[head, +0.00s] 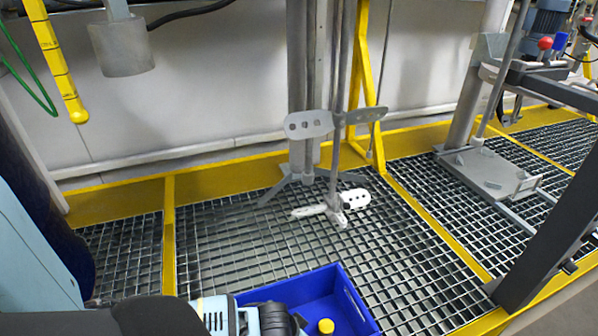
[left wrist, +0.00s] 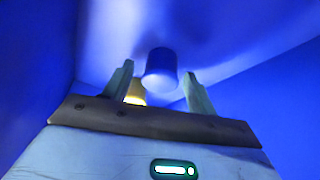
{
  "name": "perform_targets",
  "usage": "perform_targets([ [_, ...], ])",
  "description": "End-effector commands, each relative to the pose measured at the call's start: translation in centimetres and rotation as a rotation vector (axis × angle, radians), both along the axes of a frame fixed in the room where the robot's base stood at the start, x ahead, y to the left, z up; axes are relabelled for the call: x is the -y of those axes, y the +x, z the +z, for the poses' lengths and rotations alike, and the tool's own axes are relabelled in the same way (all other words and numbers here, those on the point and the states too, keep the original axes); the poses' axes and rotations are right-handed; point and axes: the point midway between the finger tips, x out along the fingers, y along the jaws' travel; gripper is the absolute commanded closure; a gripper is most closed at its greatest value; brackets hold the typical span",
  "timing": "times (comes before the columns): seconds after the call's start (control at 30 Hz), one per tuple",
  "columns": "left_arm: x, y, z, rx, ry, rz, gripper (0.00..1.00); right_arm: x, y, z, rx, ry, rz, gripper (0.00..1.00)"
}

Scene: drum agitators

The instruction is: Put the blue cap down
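The blue cap (left wrist: 160,70) shows in the left wrist view, between and just beyond the fingertips of my left gripper (left wrist: 158,72). The fingers stand apart, with a gap on each side of the cap, so the gripper is open. I cannot tell exactly how the cap rests. In the head view my left gripper is low at the bottom, over the left part of the blue crate (head: 351,302), its fingers hidden by my arm. The blue cap is hidden there. My right gripper is not in view.
A yellow cap (head: 326,326) is in the crate; a yellow piece (left wrist: 135,92) shows behind the left finger. A steel agitator (head: 338,120) with paddles stands beyond the crate on the grating (head: 240,250). A yellow bar (head: 55,60) hangs at upper left.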

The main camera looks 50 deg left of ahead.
Motion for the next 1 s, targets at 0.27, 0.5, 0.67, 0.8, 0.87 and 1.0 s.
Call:
perform_targets([
  [0.27,0.0,0.0,0.4,0.0,0.0,0.0,0.43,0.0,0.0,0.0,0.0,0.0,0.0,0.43],
  [0.5,0.0,-1.3,4.0,0.004,0.0,0.0,0.43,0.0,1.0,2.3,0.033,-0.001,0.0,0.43],
  [0.67,0.1,-2.5,7.1,0.004,-0.001,0.0,0.43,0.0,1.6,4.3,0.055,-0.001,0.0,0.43],
  [0.8,0.1,-3.5,9.3,0.003,0.0,0.0,0.43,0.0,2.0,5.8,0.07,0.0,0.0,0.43],
  [0.87,0.1,-3.8,10.1,0.002,0.0,0.0,0.43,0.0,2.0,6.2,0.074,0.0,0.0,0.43],
  [1.0,0.1,-4.4,11.1,0.001,0.001,0.0,0.43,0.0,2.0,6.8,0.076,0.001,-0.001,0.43],
])
